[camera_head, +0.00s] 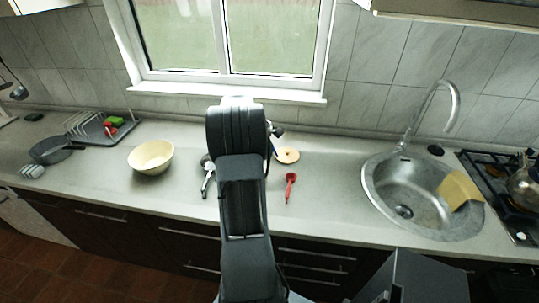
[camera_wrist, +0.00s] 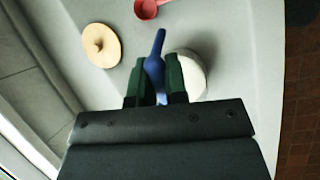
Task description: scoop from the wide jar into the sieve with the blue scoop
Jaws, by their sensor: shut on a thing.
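My gripper (camera_wrist: 158,80) has dark green fingers shut on the blue scoop (camera_wrist: 158,47) in the wrist view. A long narrow part of the scoop sticks out past the fingertips; the rest is partly hidden between the fingers. A round white thing (camera_wrist: 196,72) is just right of the fingers and partly behind them; I cannot tell whether it is the wide jar.
A red scoop (camera_head: 290,186) and a round wooden lid with a knob (camera_head: 287,155) lie right of my arm. A cream bowl (camera_head: 150,158), a pan (camera_head: 55,150) and a dish rack (camera_head: 102,127) stand left. The sink (camera_head: 385,190) is right; counter before it is clear.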

